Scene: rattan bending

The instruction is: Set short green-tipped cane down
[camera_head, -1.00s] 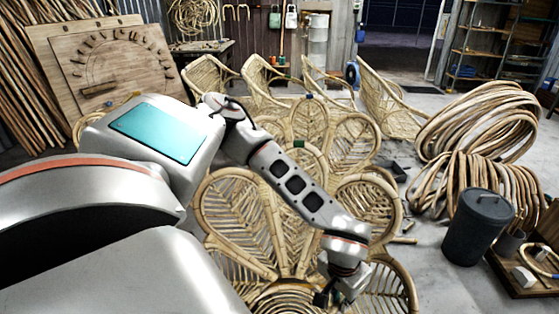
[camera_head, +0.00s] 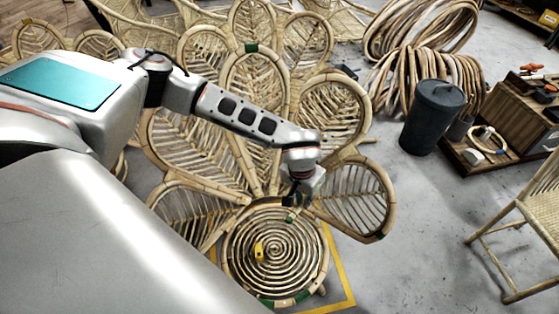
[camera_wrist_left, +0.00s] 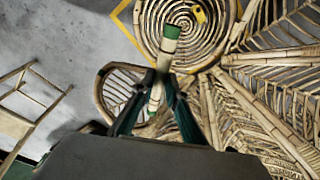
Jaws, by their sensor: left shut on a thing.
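The short green-tipped cane (camera_wrist_left: 160,82) is pale with a green end in the left wrist view. My left gripper (camera_wrist_left: 166,82) is shut on it, and the cane sticks out past the fingertips. In the head view my left gripper (camera_head: 292,198) hangs at the far edge of a round spiral-wound seat (camera_head: 275,252). A small green spot shows just below it there; most of the cane is hidden or too small to see. Whether the cane touches anything is unclear. My right gripper is not in view.
A large petal-shaped rattan back (camera_head: 255,85) fans out beyond the seat. A yellow item (camera_head: 259,252) lies on the spiral, and a yellow outline (camera_head: 340,265) marks the floor. A dark bin (camera_head: 432,118), cane coils (camera_head: 425,60) and a chair (camera_head: 535,215) stand right. Grey floor between is clear.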

